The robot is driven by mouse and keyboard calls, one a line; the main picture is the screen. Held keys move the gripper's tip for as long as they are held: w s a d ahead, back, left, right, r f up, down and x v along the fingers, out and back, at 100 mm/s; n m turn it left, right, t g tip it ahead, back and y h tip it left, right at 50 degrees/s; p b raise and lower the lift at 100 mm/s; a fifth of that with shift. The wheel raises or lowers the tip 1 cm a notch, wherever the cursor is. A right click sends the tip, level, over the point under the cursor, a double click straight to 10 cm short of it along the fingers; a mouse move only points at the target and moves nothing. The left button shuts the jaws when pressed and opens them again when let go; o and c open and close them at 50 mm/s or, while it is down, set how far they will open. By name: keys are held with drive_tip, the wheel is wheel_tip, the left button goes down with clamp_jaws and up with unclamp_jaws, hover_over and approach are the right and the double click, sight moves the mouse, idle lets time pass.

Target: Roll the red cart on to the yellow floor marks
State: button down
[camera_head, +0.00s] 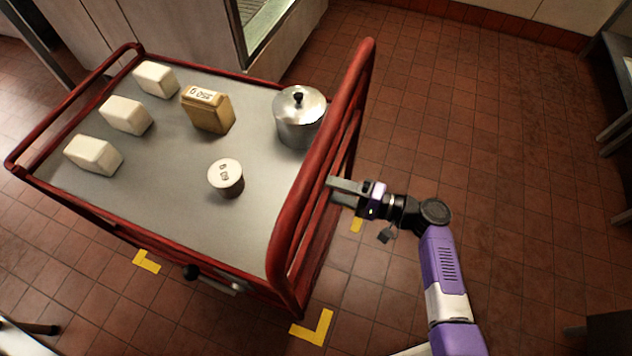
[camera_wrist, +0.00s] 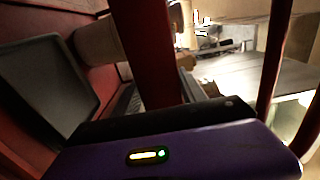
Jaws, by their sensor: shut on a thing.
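The red cart (camera_head: 325,150) has a grey top and a raised red end frame at its right. My gripper (camera_head: 336,190) is at that end frame, its fingers shut on a red bar of the cart. In the wrist view red bars (camera_wrist: 150,55) rise right by the dark fingers (camera_wrist: 160,120); the exact grip point is hidden. Yellow floor marks show as corner pieces near the cart's front edge (camera_head: 146,262), by its near right corner (camera_head: 312,327), and partly beside my gripper (camera_head: 356,225). The cart's wheels are hidden, so their place relative to the marks cannot be told.
On the cart stand several white blocks (camera_head: 126,115), a tan box (camera_head: 207,110), a lidded metal pot (camera_head: 299,118) and a small round tub (camera_head: 226,179). A counter (camera_head: 160,30) stands close behind. Tiled floor (camera_head: 480,130) is open at right; shelving (camera_head: 615,130) stands at the far right.

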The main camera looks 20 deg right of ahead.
drive_tip(key=c, duration=0.6)
unclamp_jaws()
drive_tip(key=shift+w+d+r, duration=0.2)
drive_tip(key=shift+w+d, duration=0.05)
drive_tip(key=shift+d, duration=0.15)
drive_tip(key=shift+o, duration=0.4)
drive_tip(key=shift+a+f, duration=0.1)
drive_tip(key=shift+s+f, duration=0.1)
drive_tip(key=v, duration=1.2)
drive_tip(key=shift+s+a, duration=0.15)
